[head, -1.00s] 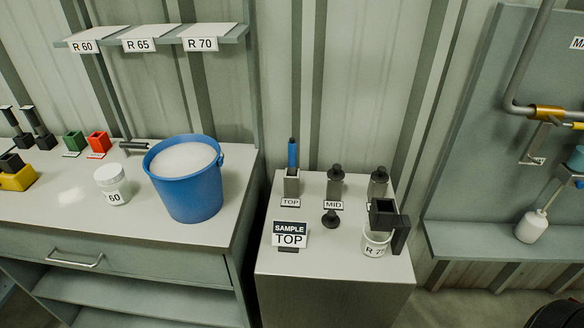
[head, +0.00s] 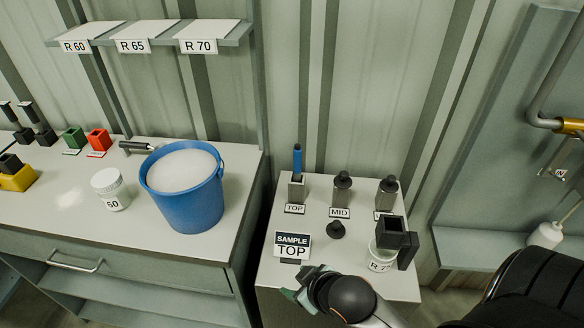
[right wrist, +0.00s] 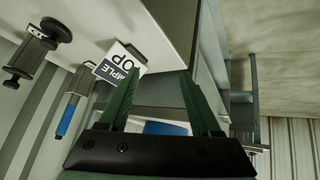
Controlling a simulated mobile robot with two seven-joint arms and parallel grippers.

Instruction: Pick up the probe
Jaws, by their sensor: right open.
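A blue-handled rod (head: 297,160), likely the probe, stands upright in a grey block (head: 297,187) labelled TOP on the small right-hand cabinet (head: 268,262). In the right wrist view the blue rod (right wrist: 67,119) shows at the left, outside the fingers. My right gripper (head: 302,284) is at the cabinet's front edge, in front of the SAMPLE TOP sign (head: 292,246) and apart from the rod. In the right wrist view its two green fingers (right wrist: 163,76) are spread with nothing gripped between them. My left gripper is not in view.
Two dark-capped grey holders (head: 342,186) (head: 388,192), a black knob (head: 336,230), a white R 75 jar (head: 380,262) and a black square cup (head: 394,235) share the cabinet. A blue bucket (head: 190,205) stands on the bench to the left, across a gap.

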